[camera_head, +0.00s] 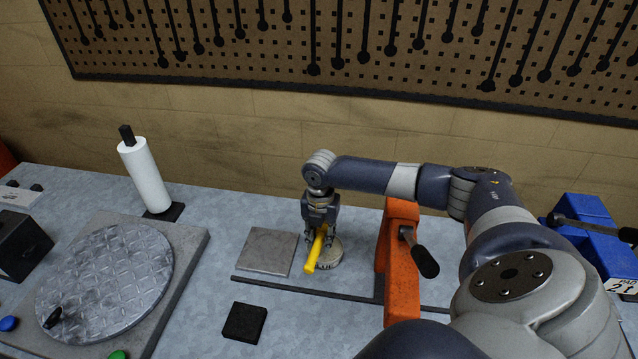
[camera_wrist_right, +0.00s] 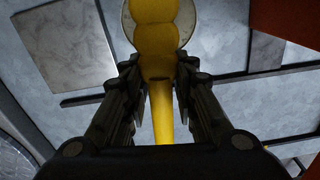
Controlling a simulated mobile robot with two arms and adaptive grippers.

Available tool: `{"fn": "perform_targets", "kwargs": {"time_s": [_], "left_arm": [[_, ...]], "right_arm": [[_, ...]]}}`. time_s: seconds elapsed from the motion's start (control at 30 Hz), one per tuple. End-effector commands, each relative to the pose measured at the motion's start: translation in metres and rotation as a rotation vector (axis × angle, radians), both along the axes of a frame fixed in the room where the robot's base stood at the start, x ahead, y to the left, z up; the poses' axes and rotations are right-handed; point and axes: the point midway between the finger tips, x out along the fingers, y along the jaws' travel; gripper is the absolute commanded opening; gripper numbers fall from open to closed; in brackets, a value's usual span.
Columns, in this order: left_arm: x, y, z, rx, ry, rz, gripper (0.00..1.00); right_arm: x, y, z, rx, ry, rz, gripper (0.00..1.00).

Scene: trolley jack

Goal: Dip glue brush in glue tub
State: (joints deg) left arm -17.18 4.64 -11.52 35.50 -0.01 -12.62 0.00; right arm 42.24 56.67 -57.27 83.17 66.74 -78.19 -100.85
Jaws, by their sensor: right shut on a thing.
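The glue brush shows as a yellow handle (camera_head: 314,254), tilted, with its thick end toward me. My right gripper (camera_head: 318,238) points down and is shut on it. In the right wrist view the yellow handle (camera_wrist_right: 158,70) runs between my fingers (camera_wrist_right: 160,98). The round, pale grey tub (camera_head: 332,253) stands on the bench right behind and below the brush. Its rim (camera_wrist_right: 189,22) also shows behind the handle in the wrist view. The bristles are hidden, so I cannot tell whether they touch the tub. My left gripper is out of view.
An orange stand (camera_head: 398,255) with a black handle is close to the right of my gripper. A grey square plate (camera_head: 268,251) lies left. A thin dark bar (camera_head: 290,285) and a black block (camera_head: 245,322) lie in front. A turntable (camera_head: 105,285) stands at left.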

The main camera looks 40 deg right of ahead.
Motion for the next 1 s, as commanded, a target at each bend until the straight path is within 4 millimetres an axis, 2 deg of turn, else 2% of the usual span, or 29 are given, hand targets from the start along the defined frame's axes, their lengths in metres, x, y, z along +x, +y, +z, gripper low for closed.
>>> {"fn": "perform_targets", "kwargs": {"time_s": [0.27, 0.8, 1.0], "left_arm": [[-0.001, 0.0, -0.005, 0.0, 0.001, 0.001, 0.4], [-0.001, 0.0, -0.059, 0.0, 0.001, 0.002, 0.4], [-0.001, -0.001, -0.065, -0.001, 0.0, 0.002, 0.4]], "right_arm": [[0.0, -0.008, -0.008, 0.001, -0.002, 0.054, 0.07], [0.0, -0.008, -0.057, 0.0, -0.002, 0.051, 0.07], [0.0, -0.008, -0.062, 0.0, -0.002, 0.051, 0.07]]}}
